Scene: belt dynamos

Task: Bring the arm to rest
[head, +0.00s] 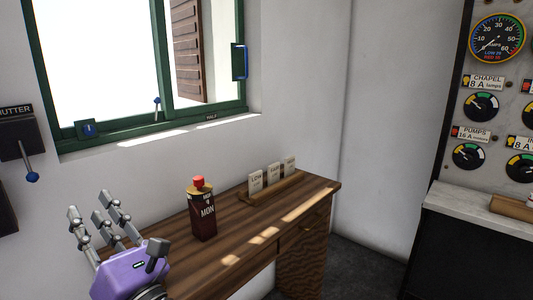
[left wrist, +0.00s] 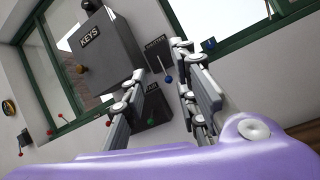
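My left gripper (head: 122,222) is at the lower left of the head view, beside the near left end of the wooden desk. It has a purple body and grey jointed fingers that point up and stand apart. In the left wrist view the gripper (left wrist: 165,52) is open, with nothing between its fingers. The shutter lever (left wrist: 168,79) with its blue knob shows in the gap, farther off on the wall. My right gripper is in neither view.
The desk (head: 270,238) carries a dark "MON" bottle (head: 203,215) and a card rack (head: 262,195). A green-framed window (head: 180,118) is behind. The gauge panel (head: 490,130) stands right. A grey KEYS box (left wrist: 102,50) and a lever box (left wrist: 152,105) are on the wall.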

